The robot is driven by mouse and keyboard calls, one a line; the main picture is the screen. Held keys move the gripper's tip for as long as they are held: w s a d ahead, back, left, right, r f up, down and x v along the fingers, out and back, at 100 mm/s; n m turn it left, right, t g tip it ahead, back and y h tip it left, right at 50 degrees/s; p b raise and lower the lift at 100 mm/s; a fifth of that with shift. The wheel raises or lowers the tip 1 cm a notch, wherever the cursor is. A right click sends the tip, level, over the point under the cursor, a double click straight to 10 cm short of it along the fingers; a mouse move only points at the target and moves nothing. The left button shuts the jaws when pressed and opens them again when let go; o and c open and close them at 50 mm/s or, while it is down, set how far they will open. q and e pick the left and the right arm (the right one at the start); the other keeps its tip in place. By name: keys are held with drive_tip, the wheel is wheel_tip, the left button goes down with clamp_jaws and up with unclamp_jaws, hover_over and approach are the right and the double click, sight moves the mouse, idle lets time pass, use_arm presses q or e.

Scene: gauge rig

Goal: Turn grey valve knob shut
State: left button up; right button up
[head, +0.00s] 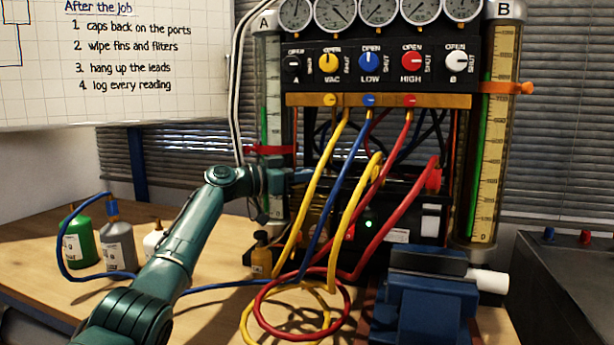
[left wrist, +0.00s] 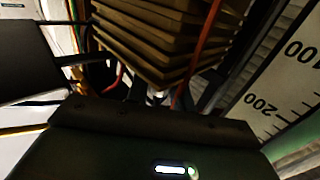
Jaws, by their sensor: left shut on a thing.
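A pale grey-white knob (head: 456,61) sits at the right end of the black valve panel, between OPEN and SHUT marks. Its exact pointer angle is too small to tell. A black knob (head: 293,65) is at the panel's left end. My left gripper (head: 303,176) is well below the panel, beside the lower part of gauge tube A (head: 272,100) and apart from the knobs. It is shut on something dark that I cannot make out. Its fingertips are unclear in the left wrist view. My right gripper is not in view.
Yellow (head: 330,61), blue (head: 369,62) and red (head: 411,61) knobs fill the panel's middle. Coloured hoses (head: 395,150) hang in front of the rig. A blue vise (head: 425,300) stands front right. Bottles (head: 118,240) stand at left. The wrist view shows brown fins (left wrist: 165,45) close by.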

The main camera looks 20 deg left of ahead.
use_arm(q)
drive_tip(key=shift+f, duration=0.2)
idle(0.3)
drive_tip(key=o, duration=0.9)
drive_tip(key=shift+r, duration=0.1)
drive_tip(key=v, duration=1.3)
drive_tip(key=shift+a, duration=0.1)
drive_tip(key=shift+s, duration=0.1)
